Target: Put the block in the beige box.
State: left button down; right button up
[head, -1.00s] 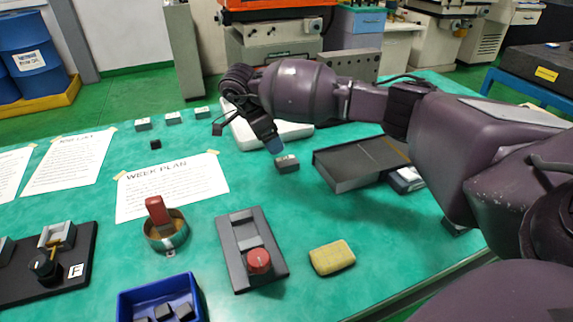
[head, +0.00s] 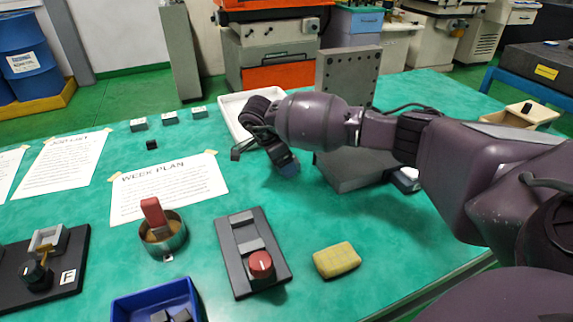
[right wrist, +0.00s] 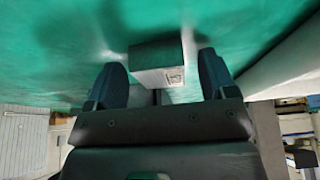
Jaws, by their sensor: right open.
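The block (right wrist: 157,62) is a small grey block with a lighter, marked face in the right wrist view. My right gripper (head: 263,160) hangs low over the table in the head view. In the right wrist view it is open, its two dark fingers (right wrist: 162,78) apart with the block between and just beyond them. The gripper hides the block in the head view. A beige box (head: 540,114) stands at the far right beyond my right arm, with a small dark thing on or in it. My left gripper is not in view.
A grey angle plate (head: 347,85) and a white tray (head: 231,107) stand close to my right gripper. A yellow sponge (head: 337,260), a red-knobbed switch plate (head: 250,235), a round tin (head: 170,241) and a blue bin (head: 130,305) are nearer. Several small blocks lie at back left.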

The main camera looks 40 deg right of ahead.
jog(key=shift+c, duration=0.2)
jog(key=shift+r, duration=0.15)
grip_shut()
